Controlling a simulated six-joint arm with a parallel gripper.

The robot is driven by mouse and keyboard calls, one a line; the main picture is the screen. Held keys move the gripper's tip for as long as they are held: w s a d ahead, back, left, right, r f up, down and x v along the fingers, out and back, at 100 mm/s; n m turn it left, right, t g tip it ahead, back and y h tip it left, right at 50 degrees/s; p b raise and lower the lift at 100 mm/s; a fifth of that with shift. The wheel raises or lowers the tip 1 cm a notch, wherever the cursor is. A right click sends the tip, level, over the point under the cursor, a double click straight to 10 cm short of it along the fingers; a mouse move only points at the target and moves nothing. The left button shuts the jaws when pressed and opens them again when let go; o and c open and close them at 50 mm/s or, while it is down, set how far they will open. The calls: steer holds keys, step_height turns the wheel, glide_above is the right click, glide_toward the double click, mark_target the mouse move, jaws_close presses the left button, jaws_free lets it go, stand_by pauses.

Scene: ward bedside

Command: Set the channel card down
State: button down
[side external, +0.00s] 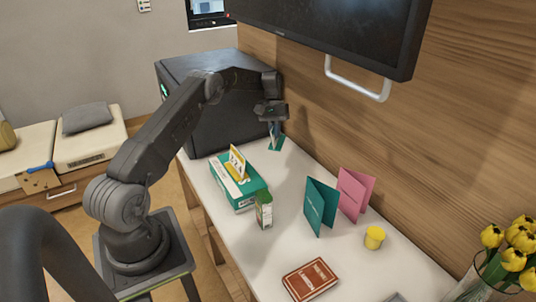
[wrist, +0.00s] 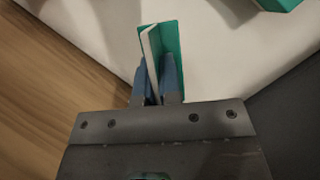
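The channel card appears to be the teal-and-white card (wrist: 172,42) at my fingertips in the wrist view. Its white edge runs down between the two blue fingers, and a teal face shows to the right. My gripper (wrist: 157,84) is shut on it. In the side view my gripper (side external: 273,125) points down at the far end of the white table (side external: 225,240), near the wood wall. The card (side external: 278,143) shows there as a small teal patch low by the tabletop. I cannot tell whether it touches the table.
A teal-and-white box (side external: 240,190) with a yellow-white card (side external: 237,162) on top stands nearer the camera. Beside it are a small green carton (side external: 264,212), a teal folded card (side external: 320,207), a pink one (side external: 354,193), a yellow cup (side external: 374,238) and a red-brown book (side external: 310,279). A dark cabinet (side external: 185,105) stands behind.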

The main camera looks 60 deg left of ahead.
steer(key=n, duration=0.2)
steer(key=a+n+t, duration=0.1)
steer(key=n+t, duration=0.1)
steer(key=n, duration=0.1)
steer(key=shift+w+a+r+n, duration=0.15)
steer(key=shift+w+a+n, duration=0.05)
steer(key=shift+a+n, duration=0.1)
steer(key=a+n+t+y, duration=0.3)
steer(key=a+n+t, duration=0.15)
steer(key=n, duration=0.75)
steer(key=shift+n, duration=0.3)
steer(key=f, duration=0.6)
steer(key=w+f, duration=0.1)
steer(key=f, duration=0.2)
steer(key=shift+a+f, duration=0.1)
steer(key=shift+f, duration=0.1)
steer(key=shift+f, duration=0.1)
steer(key=c, duration=1.3)
jaws_free()
